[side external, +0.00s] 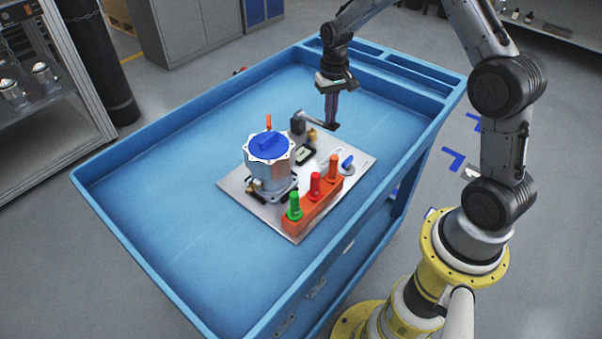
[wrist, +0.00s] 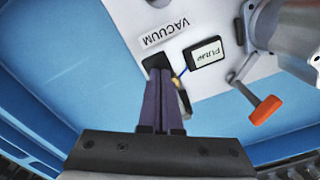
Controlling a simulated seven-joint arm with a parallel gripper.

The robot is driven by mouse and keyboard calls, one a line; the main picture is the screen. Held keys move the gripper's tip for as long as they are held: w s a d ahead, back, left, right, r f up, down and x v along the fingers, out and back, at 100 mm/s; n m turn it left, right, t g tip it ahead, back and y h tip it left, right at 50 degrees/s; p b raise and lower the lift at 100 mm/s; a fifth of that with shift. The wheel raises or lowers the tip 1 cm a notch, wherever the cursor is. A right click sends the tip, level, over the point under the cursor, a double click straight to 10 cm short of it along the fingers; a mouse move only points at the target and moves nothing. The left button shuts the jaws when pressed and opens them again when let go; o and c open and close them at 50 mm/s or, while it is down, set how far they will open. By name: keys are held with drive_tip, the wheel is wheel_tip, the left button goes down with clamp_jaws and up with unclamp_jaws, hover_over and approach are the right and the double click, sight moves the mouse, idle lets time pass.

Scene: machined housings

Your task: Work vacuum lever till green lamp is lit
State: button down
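The vacuum lever (side external: 313,119) is a thin metal arm running from a dark block (side external: 298,125) to a black end on the right. My gripper (side external: 331,121) points down with its purple fingertips at that black end. In the wrist view, the fingers (wrist: 162,75) are close together, overlapping a black part beside the VACUUM label (wrist: 166,31). They hide the lever there, and I cannot tell whether they pinch it. A green capped peg (side external: 294,206) stands at the front of an orange block (side external: 313,208); I cannot tell whether it is a lamp or lit.
A metal housing (side external: 268,172) with a blue lid (side external: 268,146) stands left on the metal plate. Red (side external: 316,185) and orange (side external: 333,167) pegs share the block. An orange-handled valve (wrist: 265,110) and PUMP display (wrist: 206,52) are near my fingers. The blue tray (side external: 160,190) is clear at left.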

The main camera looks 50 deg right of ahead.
drive_tip(key=shift+f, duration=1.5)
drive_tip(key=shift+r, duration=3.05)
drive_tip(key=shift+f, duration=3.05)
drive_tip(key=shift+r, duration=3.05)
drive_tip(key=shift+f, duration=0.15)
